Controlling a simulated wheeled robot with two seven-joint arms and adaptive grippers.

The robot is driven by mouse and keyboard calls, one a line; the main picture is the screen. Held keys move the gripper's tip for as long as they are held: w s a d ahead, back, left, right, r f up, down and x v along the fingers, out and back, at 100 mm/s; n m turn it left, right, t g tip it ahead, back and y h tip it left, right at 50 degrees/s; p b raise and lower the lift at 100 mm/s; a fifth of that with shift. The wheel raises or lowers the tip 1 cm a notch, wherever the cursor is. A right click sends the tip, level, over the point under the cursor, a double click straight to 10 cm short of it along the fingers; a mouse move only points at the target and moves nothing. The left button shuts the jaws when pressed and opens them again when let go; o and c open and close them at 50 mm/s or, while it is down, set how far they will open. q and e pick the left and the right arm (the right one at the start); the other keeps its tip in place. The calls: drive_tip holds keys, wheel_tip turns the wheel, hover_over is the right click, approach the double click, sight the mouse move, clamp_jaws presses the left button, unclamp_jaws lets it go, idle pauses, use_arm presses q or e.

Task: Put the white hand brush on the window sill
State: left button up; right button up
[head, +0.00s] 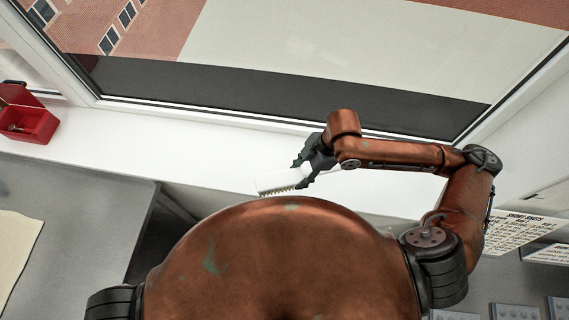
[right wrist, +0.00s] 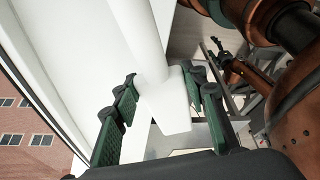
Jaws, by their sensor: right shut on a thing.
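The white hand brush (head: 277,181) is in my right gripper (head: 308,172), with its bristles along the lower edge in the head view. In the right wrist view, the white brush (right wrist: 168,112) lies between the two green-padded fingers of the right gripper (right wrist: 162,110), which is shut on it. The white window sill (head: 215,150) runs below the window. The brush is over the sill's front part; I cannot tell whether it touches. My left gripper (right wrist: 217,52) shows small and dark in the right wrist view; its opening is unclear.
An open red box (head: 32,122) stands at the sill's left end. The sill between it and the brush is clear. The window frame (head: 230,116) borders the sill behind. A grey counter (head: 85,200) is at the left, and printed sheets (head: 520,232) are at the right.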

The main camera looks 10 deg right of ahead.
drive_tip(key=shift+w+a+f+b, duration=0.15)
drive_tip(key=shift+w+f+b, duration=0.15)
drive_tip(key=shift+w, duration=0.3)
drive_tip(key=shift+w+a+f+b, duration=0.15)
drive_tip(key=shift+w+f+b, duration=0.15)
drive_tip(key=shift+w, duration=0.25)
drive_tip(key=w+f, duration=0.2)
drive_tip(key=w+a+f+p, duration=0.1)
drive_tip(key=w+f, duration=0.1)
drive_tip(key=w, duration=0.1)
drive_tip(key=w+a+f+p, duration=0.1)
drive_tip(key=w+f, duration=0.1)
drive_tip(key=shift+w+f, duration=0.1)
drive_tip(key=shift+w, duration=0.2)
drive_tip(key=shift+w+f, duration=0.45)
drive_tip(key=shift+f, duration=0.3)
wheel_tip(320, 180, down, 2)
drive_tip(key=shift+f+p, duration=0.15)
drive_tip(key=shift+p, duration=0.5)
use_arm(q)
drive_tip(key=shift+w+r, duration=0.15)
drive_tip(key=shift+r, duration=0.35)
use_arm(e)
drive_tip(key=shift+f, duration=0.2)
drive_tip(key=shift+f, duration=0.1)
drive_tip(key=o, duration=1.1)
